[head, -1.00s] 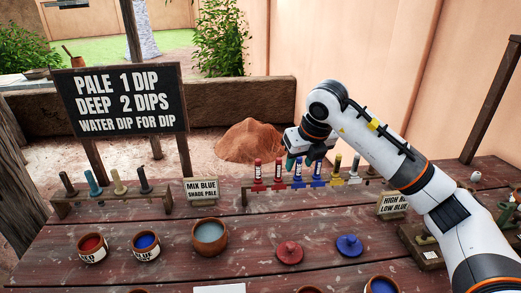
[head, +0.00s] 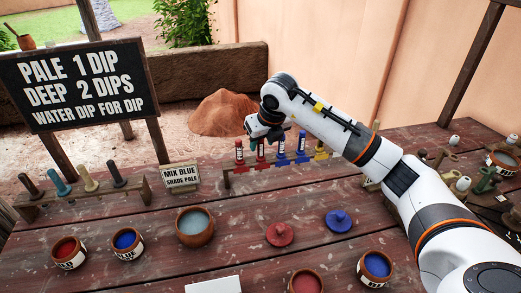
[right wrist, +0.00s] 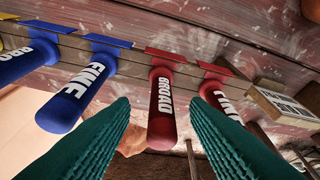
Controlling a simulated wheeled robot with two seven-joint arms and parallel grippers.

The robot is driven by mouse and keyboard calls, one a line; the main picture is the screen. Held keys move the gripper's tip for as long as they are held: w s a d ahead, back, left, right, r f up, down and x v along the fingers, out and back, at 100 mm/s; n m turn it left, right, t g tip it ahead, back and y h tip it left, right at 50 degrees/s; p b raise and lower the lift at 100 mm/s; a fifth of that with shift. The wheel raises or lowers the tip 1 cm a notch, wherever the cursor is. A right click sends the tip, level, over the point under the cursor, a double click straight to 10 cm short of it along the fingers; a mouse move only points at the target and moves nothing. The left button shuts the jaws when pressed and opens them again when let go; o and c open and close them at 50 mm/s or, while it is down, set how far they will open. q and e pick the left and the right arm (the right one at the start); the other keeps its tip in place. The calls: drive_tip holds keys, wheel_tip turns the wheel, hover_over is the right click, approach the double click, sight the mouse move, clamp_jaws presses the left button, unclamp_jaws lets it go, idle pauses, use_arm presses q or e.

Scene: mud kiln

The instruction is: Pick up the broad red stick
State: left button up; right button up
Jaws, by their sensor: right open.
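The broad red stick (right wrist: 162,105), marked BROAD, stands in a wooden rack and fills the gap between my right gripper's (right wrist: 160,125) teal fingers in the right wrist view. The fingers are open, one on each side, and I see no firm contact. A red stick marked FINE (right wrist: 222,98) stands beside it, close to one finger. A blue stick marked FINE (right wrist: 82,90) stands on the other side. In the head view my right gripper (head: 266,146) is over the rack's red end and partly hides the broad red stick. My left gripper is out of view.
A yellow stick (head: 320,149) stands further right in the rack. The "MIX BLUE" sign (head: 180,178) is left of it. In front are a bowl of greyish liquid (head: 195,226), a red lid (head: 280,234), a blue lid (head: 339,221) and paint pots.

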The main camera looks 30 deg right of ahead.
sight(260, 147)
drive_tip(key=shift+x, duration=1.95)
clamp_jaws()
drive_tip(key=shift+r, duration=0.1)
wheel_tip(260, 147, up, 10)
